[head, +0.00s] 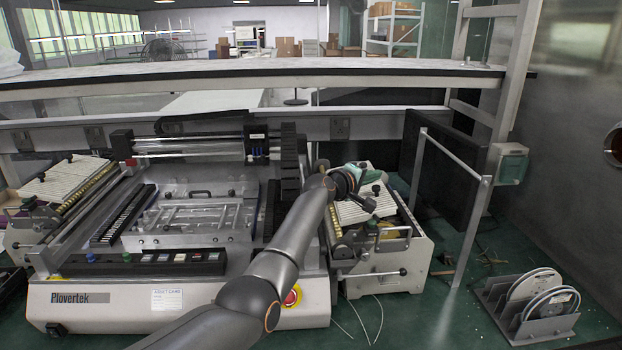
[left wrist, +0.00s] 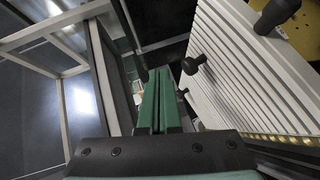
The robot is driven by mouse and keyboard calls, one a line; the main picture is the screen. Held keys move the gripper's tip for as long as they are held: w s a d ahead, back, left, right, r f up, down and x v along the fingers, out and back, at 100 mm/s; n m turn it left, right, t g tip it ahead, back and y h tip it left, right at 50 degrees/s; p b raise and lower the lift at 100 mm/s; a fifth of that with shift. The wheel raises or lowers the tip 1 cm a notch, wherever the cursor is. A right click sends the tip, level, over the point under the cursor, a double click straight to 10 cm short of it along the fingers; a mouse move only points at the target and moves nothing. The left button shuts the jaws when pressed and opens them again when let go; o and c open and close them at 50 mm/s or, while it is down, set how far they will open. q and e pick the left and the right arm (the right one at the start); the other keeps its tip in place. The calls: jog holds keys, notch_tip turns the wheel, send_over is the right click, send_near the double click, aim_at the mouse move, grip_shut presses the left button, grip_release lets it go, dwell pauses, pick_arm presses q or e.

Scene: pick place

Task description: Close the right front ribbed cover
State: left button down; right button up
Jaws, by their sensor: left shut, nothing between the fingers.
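The right ribbed cover (head: 352,213) is a pale ribbed plate with black knobs on the right-hand unit of the machine; my arm partly hides it. It looks tilted, but how far it is open I cannot tell. In the left wrist view the cover (left wrist: 235,75) fills the right side, with its black knobs standing out from the ribs. My left gripper (head: 361,167) is at the far edge of the cover in the head view. Its green fingers (left wrist: 158,100) are shut and empty, beside the cover's face; contact cannot be told. My right gripper is not in view.
A similar ribbed cover (head: 66,178) is at the machine's left. A metal post frame (head: 470,205) and a black panel (head: 440,170) stand right of the unit. A reel rack (head: 540,315) sits at the lower right. Green table between them is partly free.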

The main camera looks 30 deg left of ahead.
pick_arm(q)
jog(key=shift+w+d+f, duration=0.25)
jog(key=shift+d+f, duration=0.1)
jog(key=shift+f, duration=0.15)
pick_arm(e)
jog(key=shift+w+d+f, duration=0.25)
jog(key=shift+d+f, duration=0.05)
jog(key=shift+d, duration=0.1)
pick_arm(q)
jog(key=s+d+r+p, duration=0.1)
jog(key=s+r+p, duration=0.4)
jog(key=r, duration=0.6)
jog(key=shift+s+d, duration=0.15)
jog(key=shift+s, duration=0.8)
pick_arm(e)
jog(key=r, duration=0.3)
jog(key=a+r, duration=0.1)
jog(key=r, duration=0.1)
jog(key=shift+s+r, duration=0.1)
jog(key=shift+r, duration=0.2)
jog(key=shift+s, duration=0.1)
